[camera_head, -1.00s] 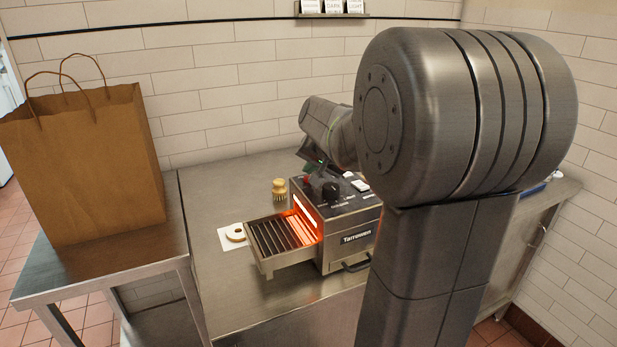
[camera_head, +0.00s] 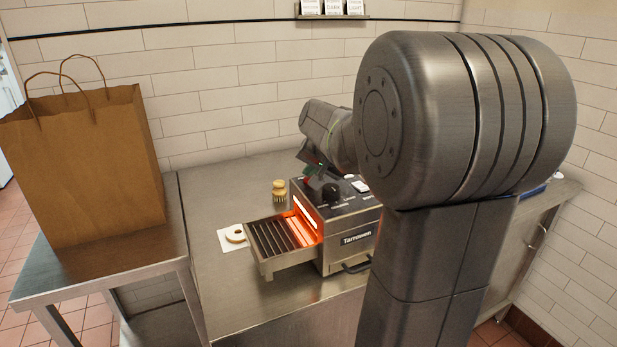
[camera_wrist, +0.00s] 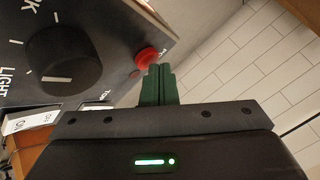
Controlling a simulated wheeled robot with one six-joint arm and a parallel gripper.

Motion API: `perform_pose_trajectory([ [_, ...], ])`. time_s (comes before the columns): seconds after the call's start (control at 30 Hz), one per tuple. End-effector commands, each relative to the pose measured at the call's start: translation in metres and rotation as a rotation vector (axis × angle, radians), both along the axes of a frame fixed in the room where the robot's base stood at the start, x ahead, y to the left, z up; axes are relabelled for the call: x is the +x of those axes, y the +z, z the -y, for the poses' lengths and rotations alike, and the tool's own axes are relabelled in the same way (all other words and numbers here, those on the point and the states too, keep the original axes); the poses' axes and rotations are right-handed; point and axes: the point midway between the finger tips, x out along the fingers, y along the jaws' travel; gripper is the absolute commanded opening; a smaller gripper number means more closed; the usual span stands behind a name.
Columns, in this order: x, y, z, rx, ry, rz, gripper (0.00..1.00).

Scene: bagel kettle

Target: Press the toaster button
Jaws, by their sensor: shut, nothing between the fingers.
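The toaster (camera_head: 347,222) stands on the steel counter, its slatted tray (camera_head: 281,240) sticking out to the left and its inside glowing orange. Its top panel has a black knob (camera_head: 330,192), which shows large in the wrist view (camera_wrist: 65,60). The red button (camera_wrist: 147,58) shows in the wrist view, beside the knob. My gripper (camera_wrist: 158,72) is shut and empty, its green fingertips together just below the red button in the picture; I cannot tell whether they touch it.
A bagel piece (camera_head: 235,233) on white paper and a small wooden brush (camera_head: 279,190) are left of the toaster. A brown paper bag (camera_head: 90,165) stands on the left table. Cards sit on a wall shelf (camera_head: 332,16). White switches (camera_head: 360,186) are on the panel.

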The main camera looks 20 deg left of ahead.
Motion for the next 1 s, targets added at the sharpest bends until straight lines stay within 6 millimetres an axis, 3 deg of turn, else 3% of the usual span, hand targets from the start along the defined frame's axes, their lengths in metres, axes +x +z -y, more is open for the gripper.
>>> perform_pose_trajectory([
  [0.47,0.0,0.01,0.0,0.001,0.0,0.001,0.0],
  [1.0,0.0,0.063,0.0,0.001,0.0,0.001,0.0],
])
